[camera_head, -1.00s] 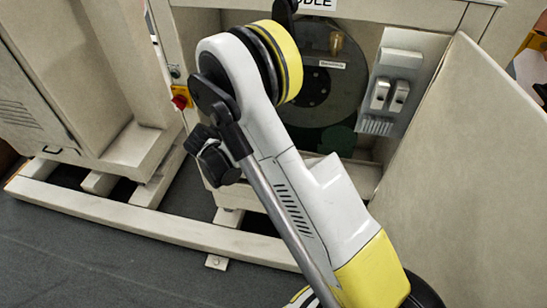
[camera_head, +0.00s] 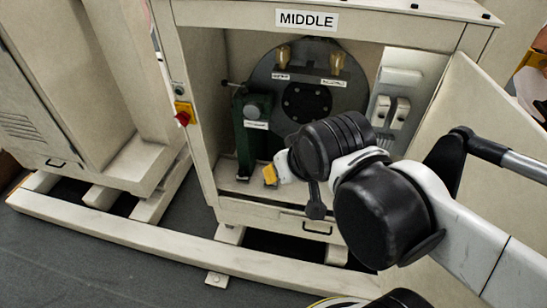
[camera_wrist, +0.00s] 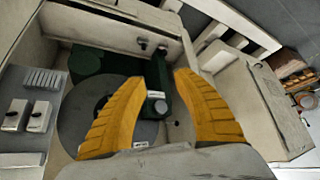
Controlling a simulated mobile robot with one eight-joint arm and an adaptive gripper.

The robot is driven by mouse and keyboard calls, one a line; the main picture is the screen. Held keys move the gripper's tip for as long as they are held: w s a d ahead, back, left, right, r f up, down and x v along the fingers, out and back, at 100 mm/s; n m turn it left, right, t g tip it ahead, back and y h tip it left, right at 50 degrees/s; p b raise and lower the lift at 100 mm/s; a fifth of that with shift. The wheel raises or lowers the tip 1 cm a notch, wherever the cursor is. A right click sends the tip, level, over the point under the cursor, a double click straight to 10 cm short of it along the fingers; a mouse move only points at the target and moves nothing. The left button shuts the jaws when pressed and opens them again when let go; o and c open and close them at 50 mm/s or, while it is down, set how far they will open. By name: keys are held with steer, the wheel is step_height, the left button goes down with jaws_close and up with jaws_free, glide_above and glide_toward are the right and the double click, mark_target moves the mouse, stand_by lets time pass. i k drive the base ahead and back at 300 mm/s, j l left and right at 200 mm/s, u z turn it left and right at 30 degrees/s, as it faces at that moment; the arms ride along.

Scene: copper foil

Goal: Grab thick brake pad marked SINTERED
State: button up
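I cannot identify a thick brake pad marked SINTERED for certain in either view. In the head view, two brass-coloured pieces, a left one (camera_head: 283,53) and a right one (camera_head: 337,63), sit at the top of a dark disc (camera_head: 306,100) inside the open cabinet. Small white labels (camera_head: 334,83) lie below them, too small to read. My gripper (camera_wrist: 162,77) is open in the wrist view, with two yellow fingers apart and nothing held between them. In the head view only a yellow fingertip (camera_head: 270,174) shows, low in the cabinet opening.
The cabinet marked MIDDLE (camera_head: 307,19) has an open door (camera_head: 490,110) on the right. A green unit (camera_head: 253,125) stands left of the disc. White switch-like blocks (camera_head: 400,112) are on the right inner wall. A pale floor frame (camera_head: 130,225) runs in front.

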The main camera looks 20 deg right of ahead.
mark_target(240, 175)
steer(key=j+z, duration=0.45)
steer(key=j, duration=0.15)
steer(key=j+z, duration=0.4)
steer(key=j, duration=0.2)
steer(key=j+z, duration=0.45)
steer(key=j, duration=0.15)
steer(key=k+j+z, duration=0.25)
steer(key=j+z, duration=0.2)
steer(key=j, duration=0.1)
